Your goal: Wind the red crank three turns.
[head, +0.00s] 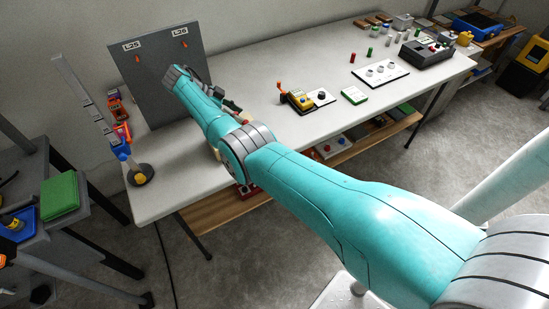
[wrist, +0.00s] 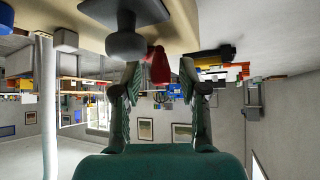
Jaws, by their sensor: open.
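In the wrist view, which looks upside down, a tapered red handle (wrist: 157,66), likely the crank's, shows between the fingertips of my gripper (wrist: 160,72). The fingers are open, with visible gaps on both sides of the red handle. I cannot tell how deep between the fingers it lies. A dark round knob-like part (wrist: 126,43) on a tan base is just left of it. In the head view my arm hides most of this spot. Only a bit of my dark green gripper (head: 231,104) shows past the arm, above the table.
The white table (head: 215,75) carries a grey upright panel (head: 158,75) at the back left.

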